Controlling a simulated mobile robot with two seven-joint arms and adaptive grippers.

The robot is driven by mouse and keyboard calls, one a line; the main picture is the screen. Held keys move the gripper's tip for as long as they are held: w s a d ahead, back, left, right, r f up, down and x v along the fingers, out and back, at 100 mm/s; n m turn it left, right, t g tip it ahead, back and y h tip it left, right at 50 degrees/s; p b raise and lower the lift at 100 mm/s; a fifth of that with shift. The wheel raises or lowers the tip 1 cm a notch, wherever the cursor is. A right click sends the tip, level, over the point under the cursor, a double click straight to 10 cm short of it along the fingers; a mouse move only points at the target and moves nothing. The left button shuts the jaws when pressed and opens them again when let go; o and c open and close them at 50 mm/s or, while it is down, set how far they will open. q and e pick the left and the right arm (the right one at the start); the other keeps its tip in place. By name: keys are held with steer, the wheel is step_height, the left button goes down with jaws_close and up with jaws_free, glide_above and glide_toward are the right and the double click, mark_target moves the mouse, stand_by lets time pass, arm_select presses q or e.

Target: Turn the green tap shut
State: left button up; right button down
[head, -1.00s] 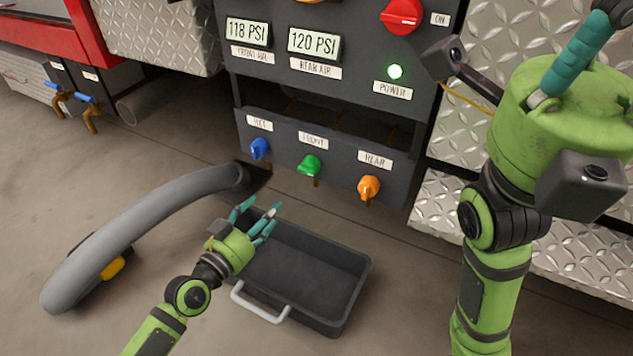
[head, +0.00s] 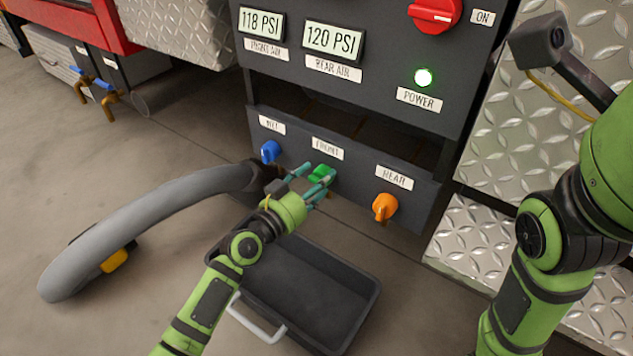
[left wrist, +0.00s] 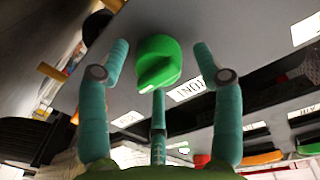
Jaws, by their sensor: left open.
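The green tap (head: 320,172) sits on the lower dark panel, between the blue and orange taps, under a "FRONT" label. In the left wrist view the tap (left wrist: 157,62) is a round knob with a raised grip bar, seen close up. My left gripper (head: 322,184) is open at the tap, its teal fingers partly covering it. In the left wrist view its fingers (left wrist: 160,72) are spread around the knob, one on each side and one below, with gaps at the sides.
The blue tap (head: 270,151) and orange tap (head: 384,206) flank the green one. A black tray (head: 366,318) lies on the floor below. A grey hose (head: 140,220) lies to the left. A red switch (head: 434,13) and lit green lamp (head: 423,77) are above.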

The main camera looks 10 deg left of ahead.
arm_select(q)
steer(key=c, duration=1.1)
steer(key=shift+w+n, duration=0.1)
steer(key=shift+n, duration=0.3)
steer(key=n, duration=0.3)
steer(key=shift+a+r+n, duration=0.1)
steer(key=shift+r+n, duration=0.05)
steer(key=shift+n, duration=0.25)
steer(key=n, duration=0.4)
steer(key=shift+w+n+t, duration=0.1)
steer(key=shift+n+t, duration=0.2)
steer(key=n, duration=0.4)
steer(key=shift+a+n+t+p, duration=0.1)
steer(key=shift+n+t+p, duration=0.2)
steer(key=shift+n, duration=0.1)
steer(key=n, duration=0.4)
steer(key=shift+n+y, duration=0.3)
steer(key=shift+y, duration=0.1)
steer(key=shift+n, duration=0.3)
